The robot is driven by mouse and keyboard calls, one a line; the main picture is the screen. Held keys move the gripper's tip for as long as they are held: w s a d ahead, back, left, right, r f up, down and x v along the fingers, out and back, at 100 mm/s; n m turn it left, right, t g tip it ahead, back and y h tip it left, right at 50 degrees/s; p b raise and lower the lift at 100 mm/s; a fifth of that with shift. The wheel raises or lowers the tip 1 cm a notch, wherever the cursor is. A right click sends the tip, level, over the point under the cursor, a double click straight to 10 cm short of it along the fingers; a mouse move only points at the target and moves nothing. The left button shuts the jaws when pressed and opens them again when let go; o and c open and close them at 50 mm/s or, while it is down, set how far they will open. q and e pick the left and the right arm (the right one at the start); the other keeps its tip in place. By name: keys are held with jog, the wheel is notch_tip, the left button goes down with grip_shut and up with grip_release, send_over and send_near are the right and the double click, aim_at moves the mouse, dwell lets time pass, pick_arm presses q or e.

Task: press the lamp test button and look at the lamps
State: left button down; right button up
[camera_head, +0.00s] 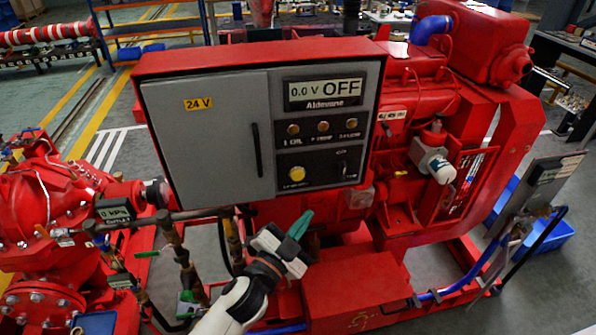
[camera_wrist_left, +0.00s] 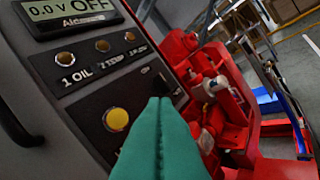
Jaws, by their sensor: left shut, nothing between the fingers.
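The red control box (camera_head: 262,52) has a dark panel with a display (camera_head: 325,92) reading "0.0 V OFF". Below it are three round brownish lamps: the first (camera_head: 293,129), labelled "1 OIL", the second (camera_head: 323,126) and the third (camera_head: 351,122). All three look dull and unlit. The round yellow button (camera_head: 297,173) is at the panel's lower left; it also shows in the left wrist view (camera_wrist_left: 116,119). My left gripper (camera_head: 301,224) is below the box, its green fingers shut and empty. In the left wrist view the fingertips (camera_wrist_left: 160,102) appear right of the button, apparently apart from it.
A dark key switch (camera_head: 343,167) is right of the button. The grey cabinet door (camera_head: 210,140) with a black handle is left of the panel. The red engine (camera_head: 415,150) stands behind and right; a red pump (camera_head: 50,220) with pipes and gauges is at left.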

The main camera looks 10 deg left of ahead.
pick_arm(q)
jog(key=shift+s+d+r, duration=0.1)
jog(key=shift+r, duration=0.45)
send_near(303, 174)
jog(key=shift+s+d+b+x, duration=0.1)
jog(key=shift+d+b+x, duration=0.05)
jog(key=shift+x, duration=0.75)
jog(key=shift+s+d+b+x, duration=0.1)
jog(key=shift+d+b+x, duration=0.05)
jog(key=shift+x, duration=0.75)
jog(key=shift+d+b+x, duration=0.15)
jog(key=shift+d+x, duration=0.05)
jog(key=shift+x, duration=0.65)
jog(key=shift+w+a, duration=0.15)
jog(key=shift+w, duration=0.2)
jog(key=shift+w+a, duration=0.15)
jog(key=shift+w, duration=0.25)
dwell(0.5)
jog(key=shift+s, duration=0.1)
jog(key=shift+s+d, duration=0.25)
jog(key=shift+s, duration=0.45)
